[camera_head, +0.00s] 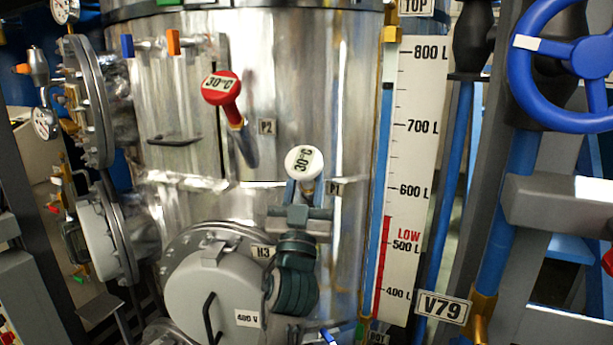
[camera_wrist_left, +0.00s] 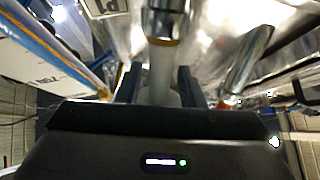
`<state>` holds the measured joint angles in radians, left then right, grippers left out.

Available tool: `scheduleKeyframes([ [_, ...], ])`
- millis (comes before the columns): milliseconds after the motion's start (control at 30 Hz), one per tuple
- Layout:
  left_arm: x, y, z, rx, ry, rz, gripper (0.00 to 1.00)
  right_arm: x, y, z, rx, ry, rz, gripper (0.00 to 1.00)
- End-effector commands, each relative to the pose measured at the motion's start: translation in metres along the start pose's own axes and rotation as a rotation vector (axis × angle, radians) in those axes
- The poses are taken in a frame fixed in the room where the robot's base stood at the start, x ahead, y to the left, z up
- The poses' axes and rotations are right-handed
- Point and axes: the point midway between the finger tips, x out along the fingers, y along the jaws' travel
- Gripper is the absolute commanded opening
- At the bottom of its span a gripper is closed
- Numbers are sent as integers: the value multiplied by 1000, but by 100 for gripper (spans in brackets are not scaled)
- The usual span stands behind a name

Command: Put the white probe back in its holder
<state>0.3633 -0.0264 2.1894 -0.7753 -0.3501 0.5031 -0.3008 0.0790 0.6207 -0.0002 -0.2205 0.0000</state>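The white probe (camera_head: 303,160) has a round "30°C" head and stands in front of the steel vessel beside the P1 label (camera_head: 335,188). My left gripper (camera_head: 305,192) reaches up from below, its fingers on both sides of the probe's stem, and looks shut on it. The left wrist view shows the white stem (camera_wrist_left: 162,75) between the fingers (camera_wrist_left: 160,88). It lines up with a metal tube with a brass ring (camera_wrist_left: 162,25), which looks like the holder. Whether the probe is fully seated is hidden. My right gripper is not in view.
A red probe (camera_head: 220,88) sits in its metal tube by the P2 label (camera_head: 267,127). A level scale (camera_head: 415,150) stands right of the vessel. A blue handwheel (camera_head: 575,55) is at the far right. A grey round hatch (camera_head: 215,285) is low on the vessel.

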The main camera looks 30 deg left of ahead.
Motion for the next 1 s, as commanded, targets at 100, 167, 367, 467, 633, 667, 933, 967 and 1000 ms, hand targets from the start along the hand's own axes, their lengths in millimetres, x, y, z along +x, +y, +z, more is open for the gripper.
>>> scheduleKeyframes([
  [100,0,0,0,0,0,0,24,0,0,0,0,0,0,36],
  [167,0,0,0,0,0,0,18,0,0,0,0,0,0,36],
  [367,0,0,0,0,0,0,0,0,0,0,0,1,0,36],
  [467,0,0,0,0,0,0,0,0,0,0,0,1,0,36],
  [633,0,0,-2,-1,0,0,0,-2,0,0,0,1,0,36],
  [667,1,0,-4,-1,0,0,0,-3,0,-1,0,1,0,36],
  [933,1,0,-14,-2,0,0,0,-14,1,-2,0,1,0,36],
  [967,1,0,-16,-2,0,0,0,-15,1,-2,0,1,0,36],
  [1000,1,0,-17,-2,0,0,0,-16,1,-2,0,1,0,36],
])
